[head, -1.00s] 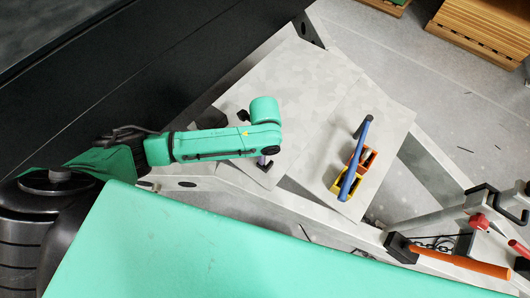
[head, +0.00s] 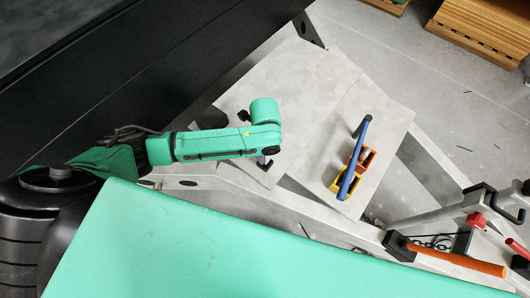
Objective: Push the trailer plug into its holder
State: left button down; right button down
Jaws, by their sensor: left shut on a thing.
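My left arm reaches in from the left over the pale grey chassis plate (head: 305,70). My left gripper (head: 266,163) points down below the green wrist, just above or at the plate's near edge. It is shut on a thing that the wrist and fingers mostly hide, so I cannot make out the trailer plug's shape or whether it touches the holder. A small black part (head: 243,115) shows just beyond the forearm on the plate; I cannot tell whether it is the holder. My right gripper is not in view.
A blue-handled tool in a yellow and orange holder (head: 347,187) stands on the plate to the right. A dark body wall fills the upper left. My green body covers the bottom.

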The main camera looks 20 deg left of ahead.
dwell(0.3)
pick_arm(q)
jog(key=shift+p, duration=0.4)
jog(key=shift+f+b, duration=0.6)
jog(key=shift+f, duration=0.7)
jog(key=c, duration=0.5)
grip_release()
jog(key=shift+r, duration=0.1)
notch_tip(320, 180, up, 14)
jog(key=shift+r+b, duration=0.2)
jog(key=shift+b, duration=0.15)
